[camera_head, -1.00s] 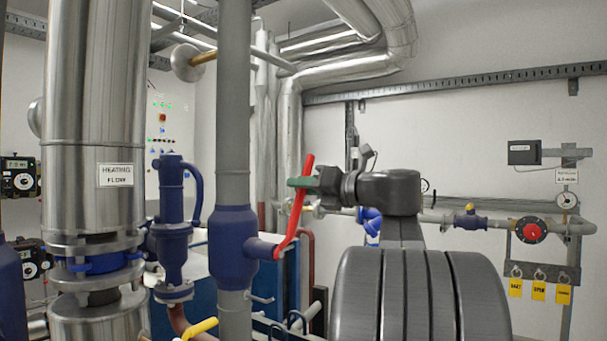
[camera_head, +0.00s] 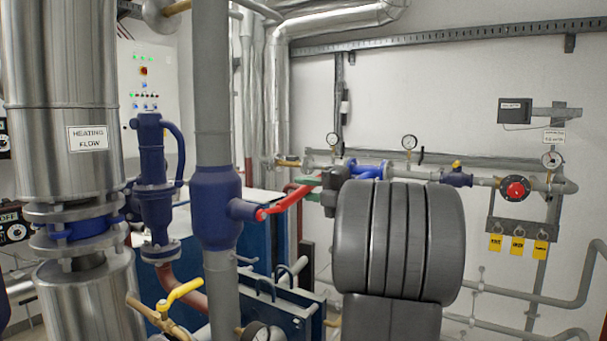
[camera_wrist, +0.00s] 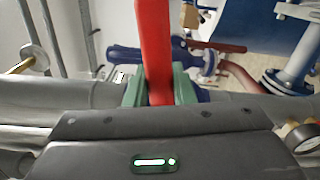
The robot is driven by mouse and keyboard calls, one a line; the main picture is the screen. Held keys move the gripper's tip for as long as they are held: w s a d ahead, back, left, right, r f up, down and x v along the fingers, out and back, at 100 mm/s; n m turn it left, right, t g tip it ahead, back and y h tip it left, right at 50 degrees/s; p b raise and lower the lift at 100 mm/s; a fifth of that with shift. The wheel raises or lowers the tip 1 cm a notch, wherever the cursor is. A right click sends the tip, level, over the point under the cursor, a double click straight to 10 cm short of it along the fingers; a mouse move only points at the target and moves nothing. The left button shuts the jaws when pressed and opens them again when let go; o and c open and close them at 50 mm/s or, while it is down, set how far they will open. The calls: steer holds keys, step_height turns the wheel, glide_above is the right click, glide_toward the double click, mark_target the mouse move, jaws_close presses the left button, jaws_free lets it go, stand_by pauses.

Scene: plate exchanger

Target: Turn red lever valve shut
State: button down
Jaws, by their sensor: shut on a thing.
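The red lever (camera_head: 289,202) is joined to the blue valve body (camera_head: 216,207) on the grey vertical pipe. It points right and slightly up from its pivot. My gripper (camera_head: 308,183) is shut on the lever's free end, with its green fingertips around it. In the wrist view the red lever (camera_wrist: 155,50) runs from the top down between the two green fingers (camera_wrist: 158,88), one on each side. My dark arm links hide what lies behind the gripper to the right.
A yellow-handled valve (camera_head: 184,291) sits low in front. A blue pump-like fitting (camera_head: 152,190) and a large silver pipe (camera_head: 62,120) stand at left. A red round knob (camera_head: 516,189) with yellow tags is on the right wall pipe. Blue exchanger plates (camera_head: 262,240) lie behind the valve.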

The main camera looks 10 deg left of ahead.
steer(key=shift+w+f+m, duration=0.1)
steer(key=shift+f+m, duration=1)
steer(key=shift+f, duration=0.65)
steer(key=c, duration=1.2)
jaws_free()
steer(key=b+v, duration=0.3)
steer(key=v, duration=1.1)
steer(key=shift+a+r, duration=0.1)
steer(key=shift+r, duration=0.1)
steer(key=p+x, duration=0.3)
steer(key=x, duration=1)
steer(key=shift+w+a, duration=0.15)
steer(key=shift+a, duration=0.2)
